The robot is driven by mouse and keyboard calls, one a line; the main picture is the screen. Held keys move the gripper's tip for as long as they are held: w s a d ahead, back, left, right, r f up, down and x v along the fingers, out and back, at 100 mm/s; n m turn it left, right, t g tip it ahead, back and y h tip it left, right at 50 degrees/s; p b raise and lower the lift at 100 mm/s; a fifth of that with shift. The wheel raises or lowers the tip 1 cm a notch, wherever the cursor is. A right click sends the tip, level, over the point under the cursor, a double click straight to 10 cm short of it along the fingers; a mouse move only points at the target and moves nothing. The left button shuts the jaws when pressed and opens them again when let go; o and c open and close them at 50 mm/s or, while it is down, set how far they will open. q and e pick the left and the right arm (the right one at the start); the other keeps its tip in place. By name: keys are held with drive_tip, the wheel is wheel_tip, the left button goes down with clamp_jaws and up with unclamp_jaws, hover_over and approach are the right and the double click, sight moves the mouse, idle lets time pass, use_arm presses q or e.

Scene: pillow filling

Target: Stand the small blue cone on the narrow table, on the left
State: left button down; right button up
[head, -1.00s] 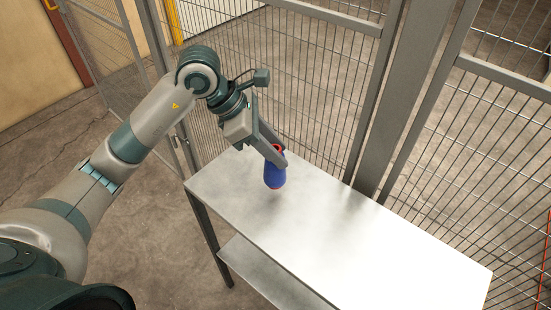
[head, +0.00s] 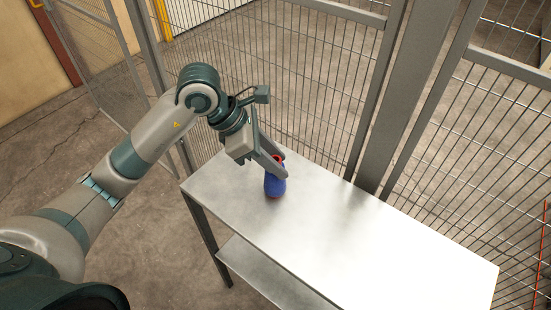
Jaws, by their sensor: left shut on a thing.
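The small blue cone (head: 275,187) with a red rim is upright at the left end of the narrow table (head: 360,238). Its lower end is at the metal tabletop and looks to be touching it. My left gripper (head: 278,163) is shut on the cone's upper part, coming down from the upper left; the fingers hide part of its top. My right gripper is not in view.
A wire mesh fence (head: 310,70) with grey posts (head: 395,95) runs close behind the table. The tabletop to the right of the cone is bare. A lower shelf (head: 265,270) shows under the table.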

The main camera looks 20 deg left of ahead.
use_arm(q)
drive_tip(key=c, duration=1.3)
unclamp_jaws()
drive_tip(key=shift+a+r, duration=0.15)
drive_tip(key=shift+r, duration=0.2)
drive_tip(key=shift+p+v, duration=1.85)
drive_tip(key=shift+v, duration=3.8)
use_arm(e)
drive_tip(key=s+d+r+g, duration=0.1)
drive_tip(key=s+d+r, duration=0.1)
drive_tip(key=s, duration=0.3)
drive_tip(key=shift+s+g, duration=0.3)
use_arm(q)
drive_tip(key=shift+s, duration=0.1)
